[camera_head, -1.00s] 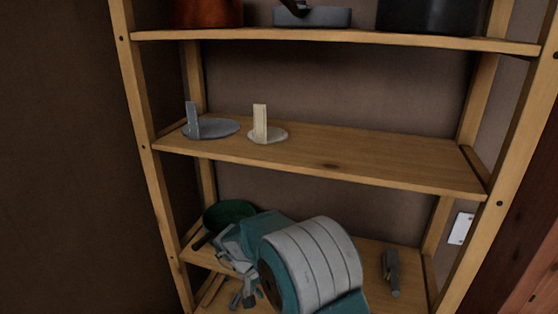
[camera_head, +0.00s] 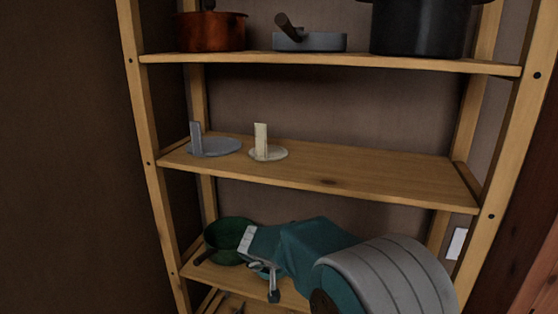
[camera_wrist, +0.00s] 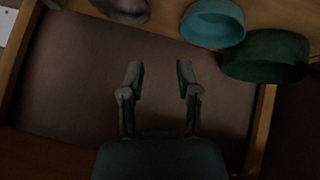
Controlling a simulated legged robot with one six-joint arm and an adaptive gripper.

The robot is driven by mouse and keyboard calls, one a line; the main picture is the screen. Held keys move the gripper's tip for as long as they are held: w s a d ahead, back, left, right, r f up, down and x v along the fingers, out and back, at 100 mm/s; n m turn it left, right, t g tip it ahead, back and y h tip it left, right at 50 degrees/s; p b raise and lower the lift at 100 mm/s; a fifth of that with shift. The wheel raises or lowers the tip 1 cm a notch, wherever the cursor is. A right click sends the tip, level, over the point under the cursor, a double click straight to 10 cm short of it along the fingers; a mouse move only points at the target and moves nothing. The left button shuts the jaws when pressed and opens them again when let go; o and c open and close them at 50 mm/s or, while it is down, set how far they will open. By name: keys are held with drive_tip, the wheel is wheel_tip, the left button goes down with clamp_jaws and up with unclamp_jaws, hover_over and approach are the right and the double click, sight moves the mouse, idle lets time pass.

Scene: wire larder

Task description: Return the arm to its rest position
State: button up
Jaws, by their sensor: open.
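My gripper (camera_head: 272,290) is in front of the lowest visible shelf (camera_head: 205,270), left of the middle in the head view. My teal and grey arm reaches to it from the lower right. In the wrist view my gripper (camera_wrist: 160,82) has its two fingers apart with nothing between them. Its fingertips are only partly visible in the head view, and my arm hides much of the lower shelf.
Above stand a copper pot (camera_head: 210,34), grey pan (camera_head: 310,42) and black pot (camera_head: 420,30).

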wheel_tip(320, 180, up, 12)
drive_tip(key=d+f+t+y, duration=0.1)
drive_tip(key=d+t+y, duration=0.15)
drive_tip(key=t, duration=0.25)
drive_tip(key=s+r+n+y, duration=0.2)
drive_tip(key=s+r+y, duration=0.3)
drive_tip(key=s+r, duration=0.25)
drive_tip(key=s+d+f+g+h, duration=0.2)
drive_tip(key=s+d, duration=0.3)
drive_tip(key=s, duration=0.7)
drive_tip(key=s+d+f+m+g+h, duration=0.1)
drive_tip(key=s+d+f+g, duration=0.3)
drive_tip(key=s, duration=0.9)
drive_tip(key=shift+s+d+f+h, duration=0.35)
drive_tip(key=shift+d+f, duration=0.4)
drive_tip(key=shift+d, duration=0.45)
